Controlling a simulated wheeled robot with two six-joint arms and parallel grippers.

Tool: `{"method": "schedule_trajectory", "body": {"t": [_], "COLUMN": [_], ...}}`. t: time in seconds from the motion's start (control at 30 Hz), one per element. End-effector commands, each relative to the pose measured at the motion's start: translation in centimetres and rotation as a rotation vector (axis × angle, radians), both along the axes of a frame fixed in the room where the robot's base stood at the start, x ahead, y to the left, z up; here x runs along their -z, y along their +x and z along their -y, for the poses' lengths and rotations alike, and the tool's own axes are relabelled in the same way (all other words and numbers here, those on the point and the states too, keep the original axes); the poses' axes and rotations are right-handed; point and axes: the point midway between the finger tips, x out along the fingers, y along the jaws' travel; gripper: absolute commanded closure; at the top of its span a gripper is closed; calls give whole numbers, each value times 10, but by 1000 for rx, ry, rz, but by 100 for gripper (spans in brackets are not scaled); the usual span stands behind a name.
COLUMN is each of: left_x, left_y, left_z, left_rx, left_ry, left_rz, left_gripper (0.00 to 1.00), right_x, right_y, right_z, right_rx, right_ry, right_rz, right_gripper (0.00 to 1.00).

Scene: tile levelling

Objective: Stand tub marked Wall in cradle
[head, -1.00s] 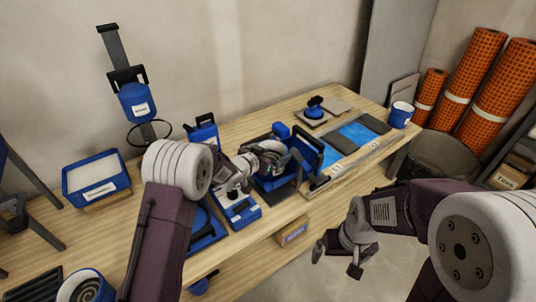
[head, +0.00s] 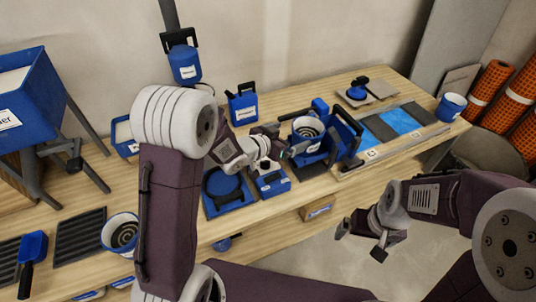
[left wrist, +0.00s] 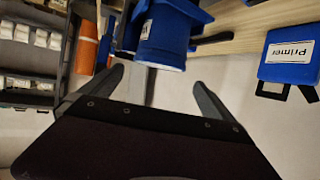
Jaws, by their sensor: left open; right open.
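A tub (head: 307,128) with a spiral pattern inside stands upright at a blue holder (head: 345,132), which looks like the cradle, on the bench. I cannot tell how fully the tub is seated. The left wrist view shows a blue tub (left wrist: 165,42) with a white label just beyond the fingertips; I cannot read the label, so which tub is marked Wall is unclear. My left gripper (head: 284,148) is open and empty, just left of the tub; its fingers show in the left wrist view (left wrist: 160,90). My right gripper (head: 363,237) is open and empty, in front of the bench.
Another spiral-patterned tub (head: 122,234) stands at the lower left, and a blue-and-white tub (head: 452,106) at the bench's far right. A blue Primer container (left wrist: 290,52) stands behind my left gripper. Blue and grey tiles (head: 398,121) lie right of the holder.

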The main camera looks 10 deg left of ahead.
Motion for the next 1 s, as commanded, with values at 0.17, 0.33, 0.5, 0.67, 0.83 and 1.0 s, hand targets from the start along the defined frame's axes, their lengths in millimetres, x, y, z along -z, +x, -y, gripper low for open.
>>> {"method": "schedule_trajectory", "body": {"t": [0.17, 0.33, 0.5, 0.67, 0.83, 1.0], "left_x": [17, 60, 76, 76, 76, 56], "left_y": [-14, -113, -223, -256, -256, -255], "left_z": [-38, -114, -125, -120, -120, -120], "left_rx": [-133, -410, -501, -505, -505, -506], "left_ry": [99, 259, 273, 265, 266, 266], "left_rz": [-127, -565, -944, -1058, -1059, -1058], "left_gripper": [0, 0, 0, 0, 0, 0], "right_x": [0, 0, 0, 0, 0, -21], "right_y": [0, 0, 0, 0, 0, 0], "right_z": [0, 0, 0, 0, 0, 0], "right_rx": [0, 0, 0, 0, 0, 0], "right_ry": [0, 0, 0, 0, 0, 0], "right_rz": [0, 0, 0, 0, 0, 0], "right_gripper": [0, 0, 0, 0, 0, 0]}}
